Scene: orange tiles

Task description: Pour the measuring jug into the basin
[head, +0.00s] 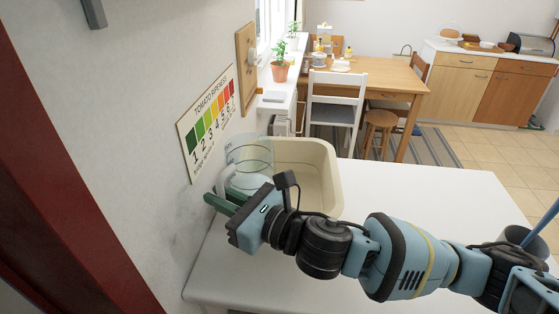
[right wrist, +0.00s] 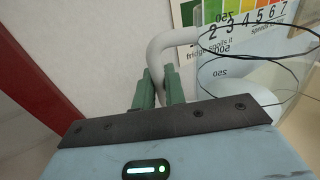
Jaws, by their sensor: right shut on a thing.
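The clear measuring jug (head: 251,153) has a white handle, dark rings and printed marks. It looks roughly upright, with something pale in its lower part. My right gripper (head: 222,201) is shut on the jug's handle; its green fingers pinch the handle (right wrist: 170,45) in the right wrist view, where the jug (right wrist: 255,65) is at the upper right. The cream basin (head: 326,175) stands on the white table behind my right gripper. The jug overlaps the basin's left side in the head view; I cannot tell its height above the rim. My left gripper is not in view.
The white table (head: 420,190) is mostly bare right of the basin. A wall with a tomato ripeness chart (head: 208,118) stands close on the left. A white chair (head: 335,110), wooden table (head: 385,80) and stool (head: 379,122) are farther back.

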